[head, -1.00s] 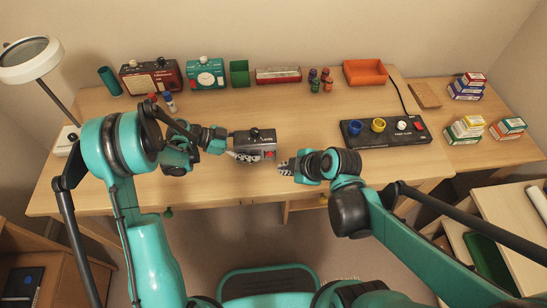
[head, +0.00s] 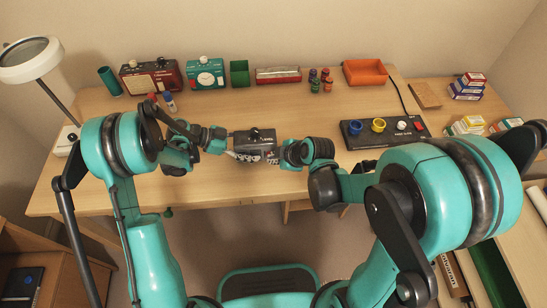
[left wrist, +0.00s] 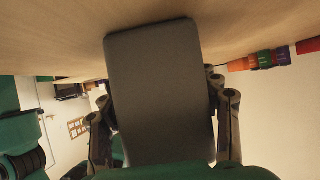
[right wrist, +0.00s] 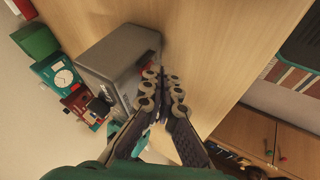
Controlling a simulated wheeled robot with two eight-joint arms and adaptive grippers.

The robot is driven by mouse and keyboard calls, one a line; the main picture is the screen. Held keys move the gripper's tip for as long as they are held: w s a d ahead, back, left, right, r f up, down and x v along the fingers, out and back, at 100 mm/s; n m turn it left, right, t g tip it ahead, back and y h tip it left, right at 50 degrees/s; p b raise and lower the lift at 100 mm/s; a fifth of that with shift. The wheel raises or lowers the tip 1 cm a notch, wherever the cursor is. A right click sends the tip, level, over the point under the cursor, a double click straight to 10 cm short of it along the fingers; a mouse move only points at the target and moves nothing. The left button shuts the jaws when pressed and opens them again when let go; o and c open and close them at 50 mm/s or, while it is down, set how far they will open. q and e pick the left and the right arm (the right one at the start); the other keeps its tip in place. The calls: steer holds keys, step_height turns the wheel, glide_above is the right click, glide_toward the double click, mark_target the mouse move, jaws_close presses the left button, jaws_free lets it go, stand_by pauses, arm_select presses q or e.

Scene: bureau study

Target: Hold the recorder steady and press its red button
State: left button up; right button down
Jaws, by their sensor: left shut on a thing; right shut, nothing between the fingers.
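The recorder (head: 254,136) is a dark grey box with a black knob, held at the front middle of the desk. My left gripper (head: 236,153) is shut on it from the left. In the left wrist view the recorder (left wrist: 160,85) fills the space between the fingers. My right gripper (head: 276,156) is shut and empty, its fingertips at the recorder's right end. In the right wrist view those fingertips (right wrist: 163,88) lie over the edge of the recorder (right wrist: 112,62), where a bit of red (right wrist: 147,70) shows. The button is mostly hidden; whether it is pressed, I cannot tell.
A black panel (head: 362,143) with coloured knobs lies to the right. The desk behind the recorder is clear.

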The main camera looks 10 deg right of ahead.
steer(key=shift+w, duration=1)
steer(key=s, duration=0.4)
steer(key=shift+s, duration=0.35)
steer(key=v, duration=0.9)
steer(key=shift+d+r, duration=0.2)
steer(key=shift+r, duration=0.15)
